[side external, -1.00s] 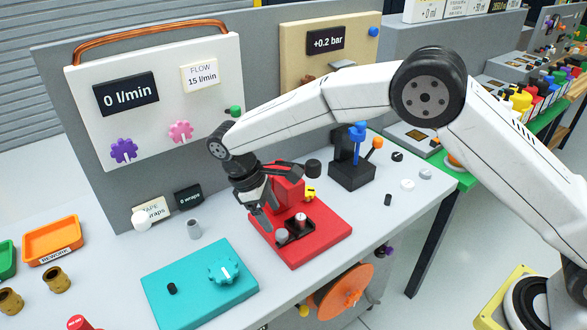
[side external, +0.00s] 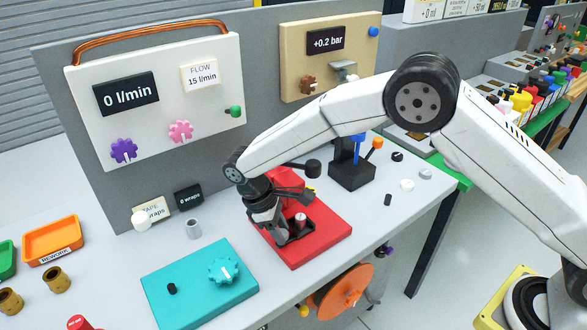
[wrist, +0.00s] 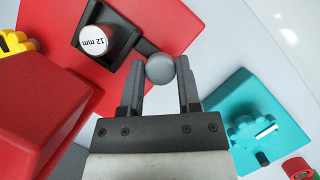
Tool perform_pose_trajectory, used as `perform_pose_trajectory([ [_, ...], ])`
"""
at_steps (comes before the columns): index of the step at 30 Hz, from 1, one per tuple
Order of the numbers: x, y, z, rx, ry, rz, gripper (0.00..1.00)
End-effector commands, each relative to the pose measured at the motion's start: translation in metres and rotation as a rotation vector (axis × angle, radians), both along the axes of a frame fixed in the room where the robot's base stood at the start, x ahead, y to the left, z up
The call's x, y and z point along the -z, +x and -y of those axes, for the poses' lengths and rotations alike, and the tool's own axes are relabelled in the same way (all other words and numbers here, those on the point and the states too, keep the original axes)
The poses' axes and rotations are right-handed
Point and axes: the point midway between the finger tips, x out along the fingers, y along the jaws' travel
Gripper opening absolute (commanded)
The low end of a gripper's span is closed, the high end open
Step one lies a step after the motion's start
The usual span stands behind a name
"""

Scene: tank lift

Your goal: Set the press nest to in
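The press is a red block on a red base plate (side external: 325,240). Its nest (side external: 290,238) is a dark tray on that plate, holding a pale cylinder; in the wrist view the cylinder (wrist: 92,38) reads "12 mm". A round grey knob (wrist: 159,68) is joined to the nest by a dark bar. My gripper (wrist: 161,72) is low at the nest's near left, its two fingers on either side of the knob. They look close to it; whether they touch it is unclear. In the side view my gripper (side external: 273,230) hides the knob.
A teal box (side external: 205,290) with a dial stands at the front left. The press's black lever ball (side external: 313,168) is close behind my gripper. A black stand (side external: 352,178) with a blue part is farther back.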

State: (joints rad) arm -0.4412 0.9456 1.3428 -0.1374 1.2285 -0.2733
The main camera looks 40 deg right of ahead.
Motion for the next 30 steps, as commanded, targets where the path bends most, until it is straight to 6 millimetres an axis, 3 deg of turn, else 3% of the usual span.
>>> perform_pose_trajectory([
  [1, -0.0002, 0.0001, -0.0002, 0.0, 0.0, 0.0, 0.14],
  [3, -0.0002, 0.0001, -0.0002, 0.0, 0.0, 0.0, 0.0],
  [30, -0.001, 0.0003, -0.0009, -0.001, 0.002, 0.001, 0.0],
])
